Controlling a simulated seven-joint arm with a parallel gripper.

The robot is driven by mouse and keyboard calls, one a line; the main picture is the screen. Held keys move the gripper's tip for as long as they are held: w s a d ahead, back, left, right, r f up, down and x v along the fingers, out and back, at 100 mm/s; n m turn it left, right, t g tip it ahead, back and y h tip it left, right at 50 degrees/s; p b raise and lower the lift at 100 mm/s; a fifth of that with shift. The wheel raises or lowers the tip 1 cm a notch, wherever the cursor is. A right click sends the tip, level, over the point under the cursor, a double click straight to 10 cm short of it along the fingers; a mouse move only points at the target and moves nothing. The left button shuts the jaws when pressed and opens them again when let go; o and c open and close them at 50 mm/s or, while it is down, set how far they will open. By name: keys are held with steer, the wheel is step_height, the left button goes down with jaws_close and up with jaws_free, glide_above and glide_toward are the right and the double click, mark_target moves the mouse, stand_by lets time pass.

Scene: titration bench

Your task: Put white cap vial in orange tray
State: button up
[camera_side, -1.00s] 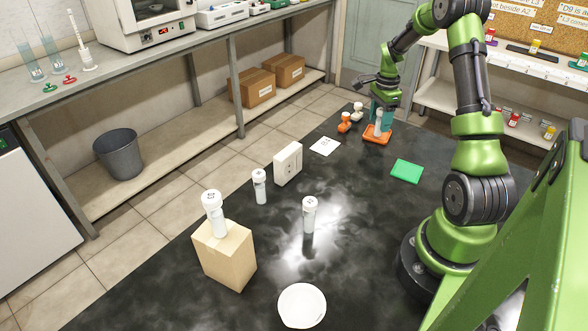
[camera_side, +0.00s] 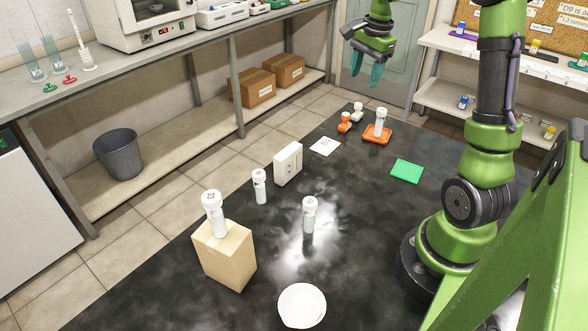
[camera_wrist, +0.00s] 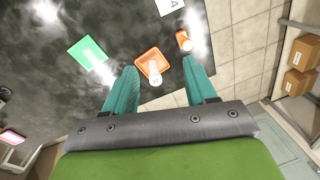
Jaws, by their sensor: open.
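A white cap vial (camera_side: 380,121) stands upright in the orange tray (camera_side: 374,138) at the far end of the black table. In the wrist view the vial (camera_wrist: 155,73) shows inside the tray (camera_wrist: 141,65), between and beyond my fingertips. My gripper (camera_side: 377,76) is open and empty, raised above the tray and apart from the vial. Its teal fingers (camera_wrist: 160,85) are spread in the wrist view. Other white-capped vials stand on the table (camera_side: 310,215), beside the white box (camera_side: 259,187) and on a cardboard box (camera_side: 214,214).
A green pad (camera_side: 407,171) lies right of the tray. Small orange and white items (camera_side: 345,122) stand just left of it. A white box (camera_side: 288,163), a marked white card (camera_side: 325,146) and a white dish (camera_side: 302,305) are also on the table.

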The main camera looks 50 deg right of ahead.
steer(key=s+a+r+n+t, duration=0.1)
steer(key=a+r+n+t, duration=0.2)
steer(key=a, duration=0.6)
steer(key=s+a+r+n, duration=0.1)
steer(key=a+r+n, duration=0.1)
steer(key=a+n, duration=0.45)
steer(key=s+a+n+t+y, duration=0.1)
steer(key=s+a+n, duration=0.2)
steer(key=a, duration=0.3)
steer(key=s+a+f+n+t+y, duration=0.1)
steer(key=s+a+n, duration=0.3)
steer(key=a, duration=0.3)
steer(key=shift+s+a+f+t, duration=0.2)
steer(key=shift+s+a+t, duration=0.1)
steer(key=shift+s, duration=0.35)
